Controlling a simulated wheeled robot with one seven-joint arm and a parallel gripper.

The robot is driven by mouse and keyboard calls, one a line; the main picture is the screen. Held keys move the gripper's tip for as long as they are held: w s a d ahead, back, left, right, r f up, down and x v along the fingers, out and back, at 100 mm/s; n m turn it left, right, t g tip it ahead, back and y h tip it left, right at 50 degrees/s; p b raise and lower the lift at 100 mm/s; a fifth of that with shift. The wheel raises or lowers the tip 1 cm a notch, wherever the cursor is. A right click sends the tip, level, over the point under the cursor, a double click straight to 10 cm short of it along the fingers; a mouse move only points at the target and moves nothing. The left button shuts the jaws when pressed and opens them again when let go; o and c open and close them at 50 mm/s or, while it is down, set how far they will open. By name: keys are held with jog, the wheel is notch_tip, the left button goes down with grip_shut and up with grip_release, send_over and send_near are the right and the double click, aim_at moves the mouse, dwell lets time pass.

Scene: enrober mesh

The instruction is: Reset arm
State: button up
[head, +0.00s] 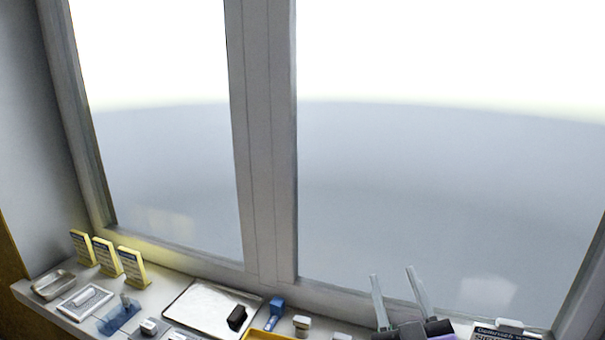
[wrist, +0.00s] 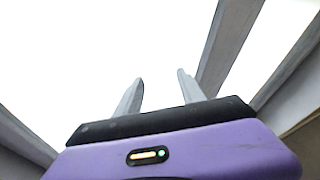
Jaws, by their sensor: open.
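My gripper (head: 396,283) shows at the lower right of the head view, in front of the window above the sill. Its two pale fingers point up and stand apart with nothing between them. In the wrist view my gripper (wrist: 161,88) also points up, its fingers apart and empty against the bright window. The purple body with a small lit indicator fills the bottom of that view. The rest of my arm is out of the head view.
The sill holds several yellow cards (head: 106,257), a metal dish (head: 53,284), a silver tray (head: 190,308) with a dark block (head: 237,317), a blue item (head: 274,313) and a yellow-edged tray (head: 262,335). The window frame (head: 266,150) stands behind. Space above the sill is free.

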jog(key=s+d+f+m+g, duration=0.1)
jog(key=s+f, duration=0.4)
jog(key=s, duration=0.8)
jog(key=s+d+f+m+g, duration=0.1)
jog(key=s+f, duration=0.5)
jog(key=s, duration=0.8)
jog(key=s+d+f+m+g, duration=0.1)
jog(key=s+f, duration=0.5)
jog(key=s, duration=0.7)
jog(key=d+g, duration=0.1)
jog(key=g, duration=0.1)
jog(key=shift+s+d+f+m+g, duration=0.2)
jog(key=shift+d+m+g, duration=0.1)
jog(key=shift+m+g, duration=0.1)
